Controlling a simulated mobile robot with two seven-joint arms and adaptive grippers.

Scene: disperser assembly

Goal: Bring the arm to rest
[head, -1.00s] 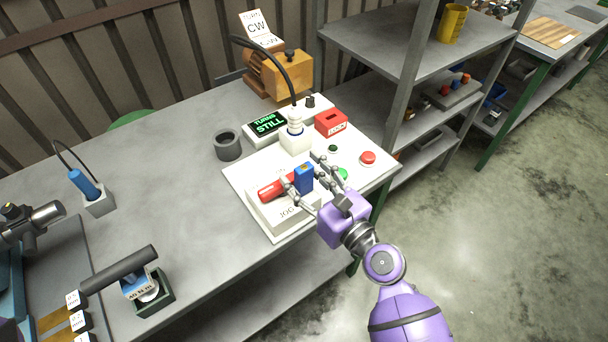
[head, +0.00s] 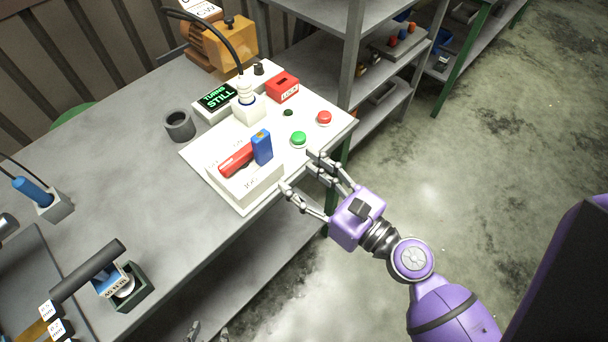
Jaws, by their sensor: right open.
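My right gripper (head: 300,172) is open, with nothing between its fingers. It is at the front edge of the table, beside the white control panel (head: 228,122), and apart from the red and blue switch parts. The panel carries a red lever (head: 236,160), a blue block (head: 262,147), a green button (head: 298,139) and a red button (head: 324,117). Its display (head: 217,96) reads "TURNS STILL". Two grey finger-like tips show at the bottom edge of the picture, perhaps my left gripper (head: 207,332); its jaws are mostly cut off.
A dark grey ring (head: 179,125) stands on the table left of the panel. An orange motor unit (head: 230,42) stands behind it. A dark-handled tool (head: 90,270) is at the lower left. Grey shelves (head: 300,32) stand beyond the table. The floor at right is open.

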